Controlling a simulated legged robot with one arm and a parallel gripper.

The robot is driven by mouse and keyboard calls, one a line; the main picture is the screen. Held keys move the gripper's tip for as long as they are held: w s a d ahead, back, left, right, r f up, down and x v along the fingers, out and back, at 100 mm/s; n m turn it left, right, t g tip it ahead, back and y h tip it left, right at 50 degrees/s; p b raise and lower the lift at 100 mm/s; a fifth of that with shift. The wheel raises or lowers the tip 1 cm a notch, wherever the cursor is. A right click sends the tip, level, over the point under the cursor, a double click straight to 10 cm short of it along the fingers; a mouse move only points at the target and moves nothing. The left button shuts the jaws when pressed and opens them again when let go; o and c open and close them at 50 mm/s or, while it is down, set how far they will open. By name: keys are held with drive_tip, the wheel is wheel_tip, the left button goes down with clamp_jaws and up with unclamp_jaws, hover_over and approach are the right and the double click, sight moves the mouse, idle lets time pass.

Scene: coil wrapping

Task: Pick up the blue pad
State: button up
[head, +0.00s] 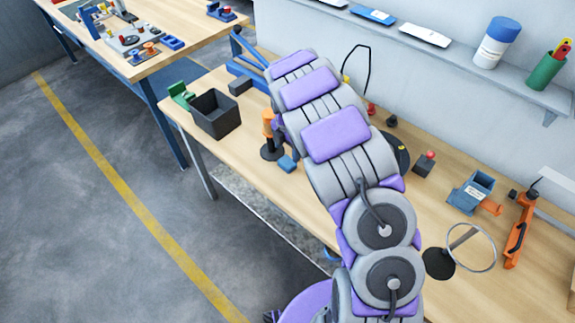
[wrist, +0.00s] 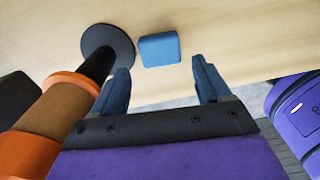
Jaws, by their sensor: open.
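The blue pad (wrist: 160,49) lies flat on the wooden table, ahead of my gripper in the wrist view and roughly between the lines of its two fingers. In the head view the blue pad (head: 287,163) sits near the table's front edge, just right of the orange spool's base. My gripper (wrist: 160,72) is open and empty, its two blue fingers apart on either side. The pad is just beyond the fingertips, and I cannot tell the height gap. In the head view my arm hides the gripper.
An orange and brown spool (head: 268,128) on a round black base (wrist: 108,50) stands close left of the pad. A dark bin (head: 215,114) is farther left. The table's front edge (wrist: 265,78) runs near the right finger. A magnifier ring (head: 471,248) stands at the right.

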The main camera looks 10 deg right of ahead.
sight(287, 162)
drive_tip(key=shift+a+f+b, duration=0.1)
drive_tip(key=shift+f+b, duration=0.65)
drive_tip(key=shift+f, duration=2.3)
drive_tip(key=shift+r, duration=0.1)
drive_tip(key=c, duration=0.8)
drive_tip(key=shift+r, duration=0.1)
drive_tip(key=shift+r+p, duration=0.6)
drive_tip(key=shift+r, duration=1)
drive_tip(key=shift+s+r, duration=0.2)
drive_tip(key=shift+s, duration=0.1)
drive_tip(key=s, duration=0.5)
drive_tip(key=s+p, duration=0.1)
drive_tip(key=s, duration=0.4)
drive_tip(key=s+a+r, duration=0.1)
drive_tip(key=s, duration=0.4)
drive_tip(key=shift+s+r+p, duration=0.1)
drive_tip(key=shift+s+p, duration=0.1)
drive_tip(key=shift+p, duration=0.2)
